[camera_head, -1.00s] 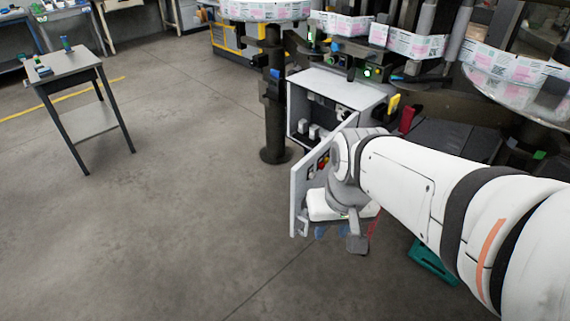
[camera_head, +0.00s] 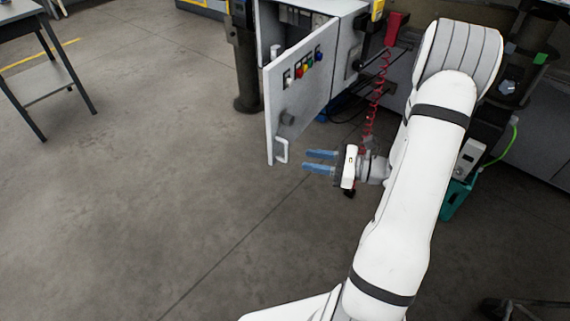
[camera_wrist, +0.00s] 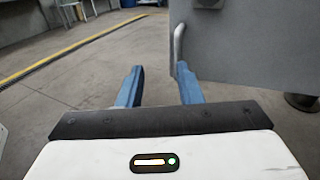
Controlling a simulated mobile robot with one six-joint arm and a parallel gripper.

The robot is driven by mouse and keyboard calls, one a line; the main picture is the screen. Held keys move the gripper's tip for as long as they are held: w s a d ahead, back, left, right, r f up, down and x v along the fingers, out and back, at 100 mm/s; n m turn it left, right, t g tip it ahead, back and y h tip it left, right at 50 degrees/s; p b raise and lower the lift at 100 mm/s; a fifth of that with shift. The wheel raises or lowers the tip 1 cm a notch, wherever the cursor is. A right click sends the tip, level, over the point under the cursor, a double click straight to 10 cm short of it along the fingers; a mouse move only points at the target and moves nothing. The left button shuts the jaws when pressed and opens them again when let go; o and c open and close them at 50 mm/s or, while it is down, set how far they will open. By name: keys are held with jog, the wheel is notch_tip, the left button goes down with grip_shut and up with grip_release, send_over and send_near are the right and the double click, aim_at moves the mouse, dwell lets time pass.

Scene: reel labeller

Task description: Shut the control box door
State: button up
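The control box door (camera_head: 299,85) stands ajar, swung out from the grey control box (camera_head: 345,45), with colored buttons on its face. Its handle (camera_head: 282,150) is near the lower free edge. My gripper (camera_head: 320,161) is open and empty, a little to the right of the handle, its blue fingers pointing left. The fingers do not appear to touch the handle.
A red coiled cable (camera_head: 375,95) hangs to the right of the box, behind my arm. A dark post (camera_head: 245,60) stands left of the box. A small table (camera_head: 45,55) is at the far left. The floor in front of the door is clear.

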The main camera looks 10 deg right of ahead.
jog(key=w+a+f+m+t+b, duration=0.1)
jog(key=w+a+t, duration=0.1)
jog(key=w+a, duration=0.2)
jog(key=shift+w+a+f+m, duration=0.3)
jog(key=shift+w+f, duration=0.05)
jog(key=shift+w, duration=0.3)
grip_shut()
dwell(0.4)
